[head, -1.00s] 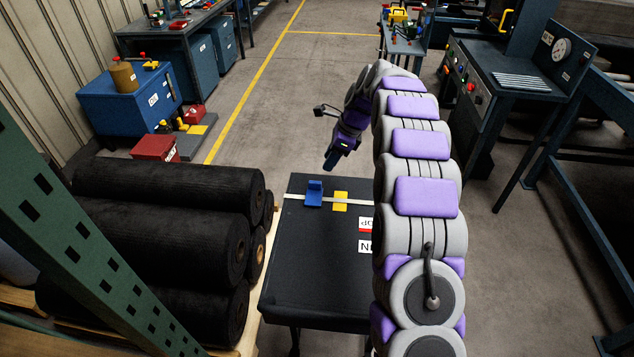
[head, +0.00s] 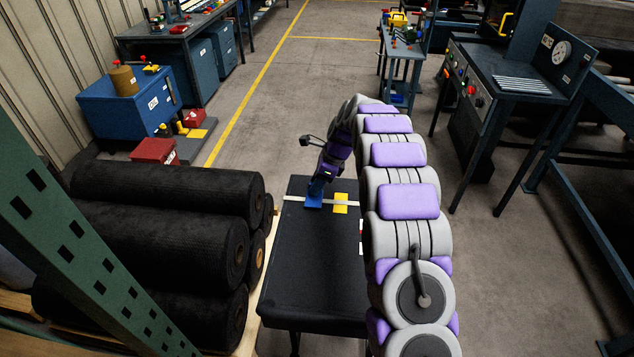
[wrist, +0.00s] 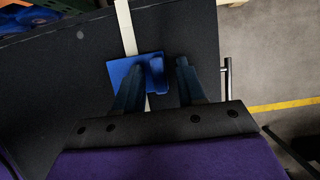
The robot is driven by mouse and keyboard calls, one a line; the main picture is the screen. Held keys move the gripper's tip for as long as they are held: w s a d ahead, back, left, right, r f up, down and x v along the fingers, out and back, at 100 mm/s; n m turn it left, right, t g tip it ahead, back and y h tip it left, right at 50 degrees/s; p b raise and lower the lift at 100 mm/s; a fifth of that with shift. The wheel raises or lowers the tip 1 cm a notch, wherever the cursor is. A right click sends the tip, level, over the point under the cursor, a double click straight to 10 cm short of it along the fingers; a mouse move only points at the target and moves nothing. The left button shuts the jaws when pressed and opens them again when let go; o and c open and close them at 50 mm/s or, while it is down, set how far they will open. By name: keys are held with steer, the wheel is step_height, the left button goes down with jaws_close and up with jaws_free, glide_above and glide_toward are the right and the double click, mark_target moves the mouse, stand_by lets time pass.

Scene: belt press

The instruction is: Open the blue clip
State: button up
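The blue clip (head: 313,204) sits on a pale strap (head: 293,198) that runs across the dark table (head: 310,260). In the wrist view the clip (wrist: 118,75) shows a flat base and a raised blue tab. My gripper (head: 317,186) is over the clip, pointing down. In the wrist view my gripper (wrist: 160,68) is open, with one finger on each side of the raised tab. I cannot tell whether either finger touches it. The gripper hides part of the clip in the head view.
A yellow piece (head: 340,203) lies on the strap right of the clip. White labels on the table are mostly hidden behind my arm. Black rolls (head: 170,190) are stacked close on the left. A green perforated post (head: 75,235) stands at the near left. Floor behind the table is clear.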

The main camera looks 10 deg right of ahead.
jaws_close()
steer(key=shift+a+r, duration=0.15)
steer(key=shift+r, duration=0.05)
stand_by(0.5)
